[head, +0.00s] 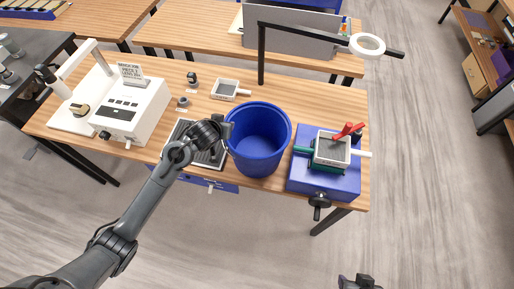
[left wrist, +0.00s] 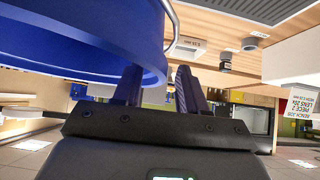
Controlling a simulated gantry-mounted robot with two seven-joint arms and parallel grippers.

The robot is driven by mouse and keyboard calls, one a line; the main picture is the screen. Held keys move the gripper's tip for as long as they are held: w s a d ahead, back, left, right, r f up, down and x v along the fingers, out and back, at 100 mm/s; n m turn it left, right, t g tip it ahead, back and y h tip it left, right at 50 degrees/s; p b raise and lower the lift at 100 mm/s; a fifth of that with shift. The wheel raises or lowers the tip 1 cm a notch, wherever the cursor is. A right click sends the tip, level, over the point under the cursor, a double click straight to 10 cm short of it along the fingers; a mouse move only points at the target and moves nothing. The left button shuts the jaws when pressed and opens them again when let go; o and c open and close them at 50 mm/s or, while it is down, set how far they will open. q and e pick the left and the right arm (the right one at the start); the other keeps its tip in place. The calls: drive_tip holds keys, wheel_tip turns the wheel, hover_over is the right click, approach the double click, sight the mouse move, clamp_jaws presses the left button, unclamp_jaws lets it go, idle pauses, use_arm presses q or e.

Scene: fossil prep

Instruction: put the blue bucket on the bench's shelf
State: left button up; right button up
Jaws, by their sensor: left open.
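The blue bucket (head: 258,150) is upright and open-topped at the front middle of the wooden bench (head: 325,105). Its blue wall also fills the upper left of the left wrist view (left wrist: 70,35), with a thin wire handle beside it. My left gripper (head: 226,130) is at the bucket's left rim. In the left wrist view its two fingers (left wrist: 160,90) are apart, close to the rim; I cannot tell whether they straddle the wall. A dark part of my right arm, perhaps the gripper (head: 358,283), shows at the bottom edge. The bench's shelf is not clearly visible.
A white machine (head: 130,105) stands on the bench's left. A dark-topped tray (head: 183,140) lies left of the bucket, partly behind my left arm. A blue block with a sieve and red-handled tool (head: 325,180) is on the right. A ring lamp (head: 368,45) overhangs the back.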

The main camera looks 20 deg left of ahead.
use_arm(q)
drive_tip(key=shift+x, duration=1.3)
drive_tip(key=shift+a, duration=0.1)
clamp_jaws()
idle(0.4)
